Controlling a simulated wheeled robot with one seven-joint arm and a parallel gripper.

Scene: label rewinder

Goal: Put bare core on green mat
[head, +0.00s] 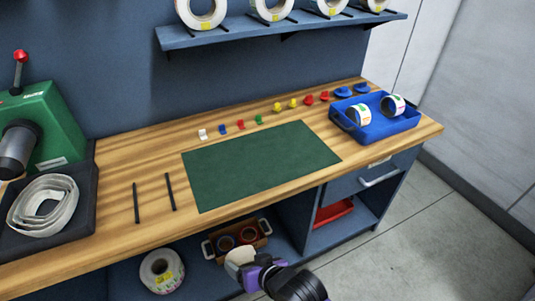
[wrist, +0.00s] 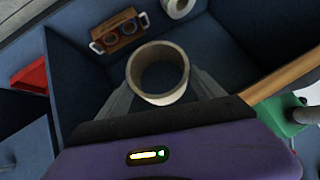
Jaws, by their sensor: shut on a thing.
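My gripper (wrist: 158,100) is shut on the bare core (wrist: 158,52), a short beige cardboard tube seen end-on between the fingers in the wrist view. In the head view the core (head: 236,262) shows at the end of my purple gripper (head: 243,266), low in front of the bench. The green mat (head: 262,165) lies flat and empty on the wooden benchtop, above and behind the gripper in the picture.
A blue tray (head: 375,129) with two small rolls stands right of the mat. Small coloured pieces line its back edge. Two black rods lie left. Below the benchtop are a wooden crate (head: 238,237), a label roll (head: 161,271) and a red tray (head: 334,214).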

